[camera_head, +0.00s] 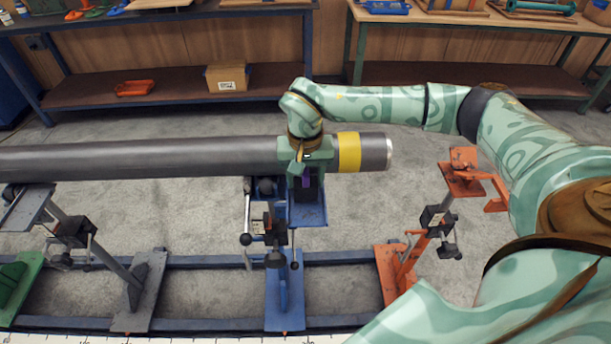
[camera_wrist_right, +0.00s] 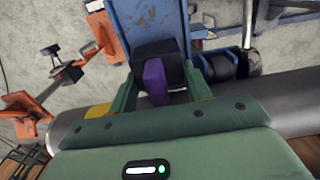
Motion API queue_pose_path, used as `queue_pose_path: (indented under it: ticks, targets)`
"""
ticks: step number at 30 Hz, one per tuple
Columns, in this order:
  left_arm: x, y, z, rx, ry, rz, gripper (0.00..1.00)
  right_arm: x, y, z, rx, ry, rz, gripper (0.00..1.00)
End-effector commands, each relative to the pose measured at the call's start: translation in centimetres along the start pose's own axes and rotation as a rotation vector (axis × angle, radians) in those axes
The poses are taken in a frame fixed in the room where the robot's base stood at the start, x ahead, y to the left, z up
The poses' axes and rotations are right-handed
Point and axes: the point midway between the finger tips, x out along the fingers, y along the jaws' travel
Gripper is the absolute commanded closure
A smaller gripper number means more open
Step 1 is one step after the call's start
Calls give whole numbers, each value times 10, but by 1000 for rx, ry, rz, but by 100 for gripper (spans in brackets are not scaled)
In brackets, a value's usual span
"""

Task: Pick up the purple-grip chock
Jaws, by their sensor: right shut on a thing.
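The purple-grip chock is a black block with a purple grip (camera_wrist_right: 155,82). In the right wrist view it sits between the two green fingers, over the blue stand's top plate. My right gripper (camera_wrist_right: 160,92) is shut on it. In the head view the purple grip (camera_head: 306,177) shows just below my right gripper (camera_head: 306,174), in front of the grey pipe (camera_head: 200,157). Whether the chock touches the blue plate (camera_head: 308,210) is hard to tell. My left gripper is not in view.
The pipe has a yellow band (camera_head: 349,152) near its right end. An orange stand (camera_head: 463,180) stands to the right, and a grey stand (camera_head: 75,232) to the left, both on a blue rail frame (camera_head: 200,260). Benches (camera_head: 165,90) line the back wall.

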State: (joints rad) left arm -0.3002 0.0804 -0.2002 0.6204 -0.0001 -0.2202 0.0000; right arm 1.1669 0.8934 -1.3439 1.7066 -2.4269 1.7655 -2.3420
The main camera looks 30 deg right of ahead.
Motion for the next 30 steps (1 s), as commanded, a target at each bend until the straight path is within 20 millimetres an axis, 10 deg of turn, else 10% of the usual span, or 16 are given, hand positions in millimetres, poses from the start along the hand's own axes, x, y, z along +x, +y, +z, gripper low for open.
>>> queue_pose_path:
  ticks: [19,30]
  targets:
    - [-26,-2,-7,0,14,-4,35,-75,-2,121,-2,11,-7,79]
    - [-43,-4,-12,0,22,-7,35,-75,1,35,70,4,19,79]
